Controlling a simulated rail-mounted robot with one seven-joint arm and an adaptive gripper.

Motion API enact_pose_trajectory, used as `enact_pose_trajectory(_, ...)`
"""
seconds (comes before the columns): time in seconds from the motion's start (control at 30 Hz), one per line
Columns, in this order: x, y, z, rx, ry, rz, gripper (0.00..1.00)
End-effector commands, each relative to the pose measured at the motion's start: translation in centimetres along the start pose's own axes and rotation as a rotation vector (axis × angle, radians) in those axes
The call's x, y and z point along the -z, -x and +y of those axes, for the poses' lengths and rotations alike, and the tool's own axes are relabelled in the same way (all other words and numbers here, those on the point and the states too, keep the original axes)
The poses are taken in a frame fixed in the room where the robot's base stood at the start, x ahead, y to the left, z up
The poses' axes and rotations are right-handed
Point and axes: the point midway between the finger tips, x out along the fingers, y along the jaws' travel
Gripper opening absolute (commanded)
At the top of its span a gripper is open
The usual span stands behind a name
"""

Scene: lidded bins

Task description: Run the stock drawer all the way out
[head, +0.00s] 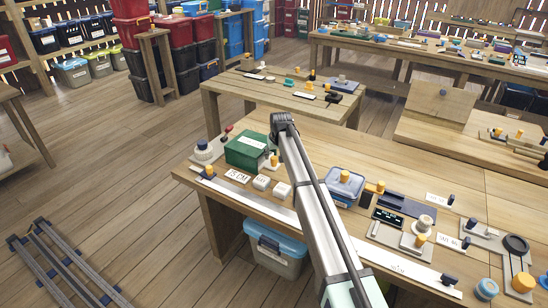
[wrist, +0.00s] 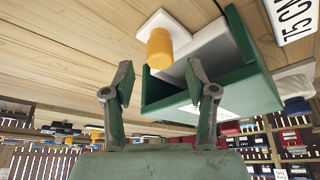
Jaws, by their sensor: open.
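A green box-like housing (head: 246,150) with a white label on top stands near the left end of the workbench. In the wrist view the housing (wrist: 262,88) frames a pale grey inner part (wrist: 205,48), which looks like the drawer; how far out it stands, I cannot tell. A yellow cylindrical knob (wrist: 160,48) on a white plate (wrist: 172,22) shows beside the opening; whether it is fixed to the drawer, I cannot tell. My gripper (wrist: 160,80) is open and empty, its fingertips apart, on either side of the knob's line and not touching it. In the head view my arm hides part of the area.
A blue-grey tub (head: 345,187) with a yellow knob stands to the right. Another bench (head: 230,88) is behind.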

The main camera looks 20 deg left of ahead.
Motion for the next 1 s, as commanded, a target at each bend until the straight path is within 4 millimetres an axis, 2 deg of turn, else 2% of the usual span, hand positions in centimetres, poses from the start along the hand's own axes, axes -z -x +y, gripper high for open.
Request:
enact_pose_trajectory(0.1, 0.1, -1.8, 0.0, 0.000, 0.000, -0.002, 0.57)
enact_pose_trajectory(0.3, 0.1, -3.5, 0.0, 0.000, 0.000, 0.000, 0.57)
enact_pose_trajectory(0.67, 0.0, -3.8, 0.0, 0.000, 0.000, 0.000, 0.57)
enact_pose_trajectory(0.8, 0.0, -3.8, 0.0, 0.000, 0.000, 0.000, 0.08)
enact_pose_trajectory(0.83, 0.0, -3.8, 0.0, 0.000, 0.000, 0.000, 0.00)
enact_pose_trajectory(1.0, -0.1, -3.8, 0.0, 0.000, 0.000, 0.000, 0.00)
